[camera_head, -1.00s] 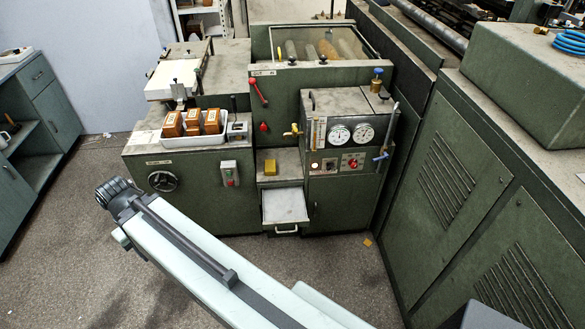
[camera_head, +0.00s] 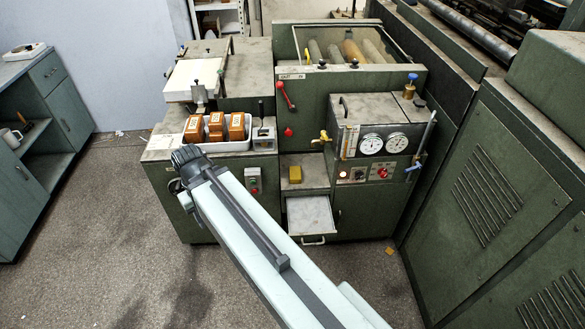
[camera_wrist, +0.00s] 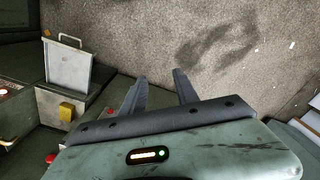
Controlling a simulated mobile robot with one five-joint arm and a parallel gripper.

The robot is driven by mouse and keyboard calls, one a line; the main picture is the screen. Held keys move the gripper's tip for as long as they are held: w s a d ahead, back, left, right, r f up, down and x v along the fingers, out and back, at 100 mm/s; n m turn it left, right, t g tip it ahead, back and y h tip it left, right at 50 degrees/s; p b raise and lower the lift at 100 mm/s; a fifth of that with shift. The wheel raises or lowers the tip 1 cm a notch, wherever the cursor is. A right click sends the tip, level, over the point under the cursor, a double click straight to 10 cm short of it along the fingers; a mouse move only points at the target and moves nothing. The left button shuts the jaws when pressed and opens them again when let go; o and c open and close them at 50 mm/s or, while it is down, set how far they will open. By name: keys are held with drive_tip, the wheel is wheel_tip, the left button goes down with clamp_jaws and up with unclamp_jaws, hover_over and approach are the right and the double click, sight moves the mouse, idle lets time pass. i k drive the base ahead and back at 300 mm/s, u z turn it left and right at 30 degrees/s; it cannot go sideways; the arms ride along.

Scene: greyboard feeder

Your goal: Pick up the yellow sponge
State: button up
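The yellow sponge (camera_head: 295,174) is a small block on a grey ledge above a pulled-out drawer, in the middle of the green machine. It also shows in the wrist view (camera_wrist: 67,111), at the lower left, left of my gripper. My gripper (camera_wrist: 160,75) is open and empty, its two dark fingers apart over the floor. In the head view my arm reaches up toward the left of the machine, and the fingers cannot be made out there. The gripper is apart from the sponge.
The open drawer (camera_head: 311,216) juts out below the ledge. A white tray (camera_head: 238,146) with several orange-brown boxes stands left of the sponge. A gauge panel (camera_head: 384,143) rises on its right. A large green cabinet (camera_head: 490,205) stands far right. The floor (camera_head: 95,220) at left is clear.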

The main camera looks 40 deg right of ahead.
sight(294, 171)
drive_tip(key=u, duration=0.05)
drive_tip(key=i, duration=1.2)
drive_tip(key=u, duration=0.05)
